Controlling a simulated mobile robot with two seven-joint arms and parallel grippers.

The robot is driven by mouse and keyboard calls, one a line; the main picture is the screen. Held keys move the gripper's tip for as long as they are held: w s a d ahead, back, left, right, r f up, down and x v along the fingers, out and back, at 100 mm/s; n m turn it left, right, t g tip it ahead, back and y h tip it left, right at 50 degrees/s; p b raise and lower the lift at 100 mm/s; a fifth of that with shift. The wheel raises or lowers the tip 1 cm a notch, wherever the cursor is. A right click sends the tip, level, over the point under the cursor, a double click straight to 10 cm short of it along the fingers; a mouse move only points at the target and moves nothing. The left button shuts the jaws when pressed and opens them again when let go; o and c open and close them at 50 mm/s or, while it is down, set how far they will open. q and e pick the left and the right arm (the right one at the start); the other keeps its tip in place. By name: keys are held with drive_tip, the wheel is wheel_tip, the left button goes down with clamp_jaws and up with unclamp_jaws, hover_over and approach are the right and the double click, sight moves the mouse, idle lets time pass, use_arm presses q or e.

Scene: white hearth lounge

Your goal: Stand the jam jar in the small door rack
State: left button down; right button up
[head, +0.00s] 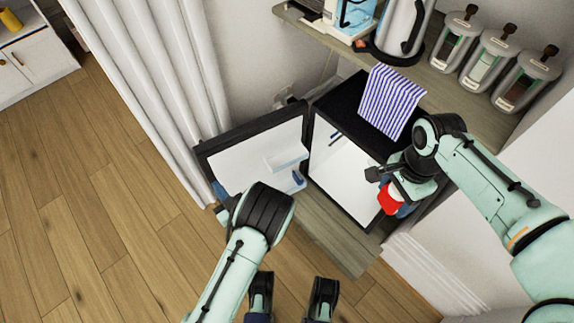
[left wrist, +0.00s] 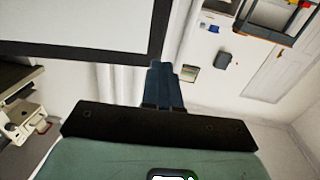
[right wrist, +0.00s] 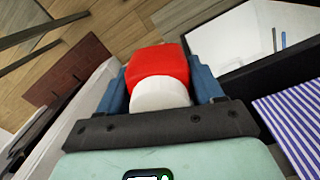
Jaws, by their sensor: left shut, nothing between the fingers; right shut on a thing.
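The jam jar (right wrist: 160,72), red with a white end toward my palm, is between the fingers of my right gripper (right wrist: 160,85). In the head view the red jar (head: 388,201) hangs at the right of the open small fridge (head: 345,165), outside its opening. The fridge door (head: 240,150) stands open to the left. A small pale door rack (head: 287,160) is on its inner face, with a blue-marked piece (head: 298,178) below it. My left gripper (head: 222,193) is by the door's outer lower edge; its fingers (left wrist: 165,85) are shut and empty.
A striped cloth (head: 390,101) hangs over the fridge top. The shelf (head: 440,85) above carries a kettle (head: 400,30) and several canisters (head: 490,60). A white curtain (head: 150,70) is behind the door. The wooden floor (head: 90,200) at left is clear.

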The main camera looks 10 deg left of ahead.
use_arm(q)
drive_tip(key=v, duration=0.6)
drive_tip(key=shift+s+a+p, duration=0.2)
drive_tip(key=shift+a+p, duration=0.05)
drive_tip(key=shift+p, duration=0.2)
